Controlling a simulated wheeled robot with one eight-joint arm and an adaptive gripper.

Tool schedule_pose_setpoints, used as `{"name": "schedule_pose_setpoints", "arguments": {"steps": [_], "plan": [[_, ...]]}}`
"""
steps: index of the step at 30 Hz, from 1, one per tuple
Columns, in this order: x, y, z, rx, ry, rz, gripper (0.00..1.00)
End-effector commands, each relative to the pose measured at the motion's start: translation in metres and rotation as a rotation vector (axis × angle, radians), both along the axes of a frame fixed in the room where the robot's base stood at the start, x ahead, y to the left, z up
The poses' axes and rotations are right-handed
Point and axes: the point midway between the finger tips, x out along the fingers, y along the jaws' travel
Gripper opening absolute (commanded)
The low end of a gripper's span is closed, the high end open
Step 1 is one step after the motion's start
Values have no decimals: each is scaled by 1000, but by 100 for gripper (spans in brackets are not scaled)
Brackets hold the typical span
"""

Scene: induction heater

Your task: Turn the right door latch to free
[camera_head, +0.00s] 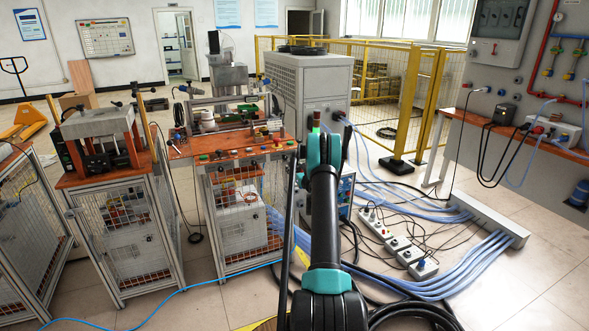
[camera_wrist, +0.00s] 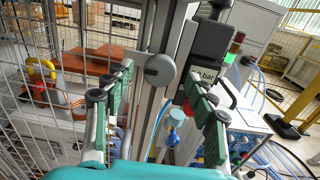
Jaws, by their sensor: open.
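In the wrist view a round grey knob (camera_wrist: 159,69), which looks like the door latch, sits on an upright metal post (camera_wrist: 158,105). My gripper (camera_wrist: 160,77) is open, with one green-padded finger to the left of the knob and one to the right. The knob shows between the fingertips with visible gaps on both sides, and I see no contact. Which way the latch is turned is not clear. A mesh door panel (camera_wrist: 35,45) stands at the left. In the head view my arm hides the latch and the fingers.
A dark box with a label (camera_wrist: 225,62) stands close to the right finger. In the head view, hoses (camera_head: 440,285) and power strips (camera_head: 398,243) lie on the floor at the right.

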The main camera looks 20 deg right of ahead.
Motion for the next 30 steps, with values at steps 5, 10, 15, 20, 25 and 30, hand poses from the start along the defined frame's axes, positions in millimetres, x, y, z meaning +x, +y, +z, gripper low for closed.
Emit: {"name": "schedule_pose_setpoints", "arguments": {"steps": [5, 10, 15, 20, 25, 30], "plan": [[8, 0, 0, 0, 0, 0, 56], [9, 0, 0, 0, 0, 0, 56], [9, 0, 0, 0, 0, 0, 45], [9, 0, 0, 0, 0, 0, 25], [9, 0, 0, 0, 0, 0, 7], [9, 0, 0, -10, 0, 0, 7]]}}
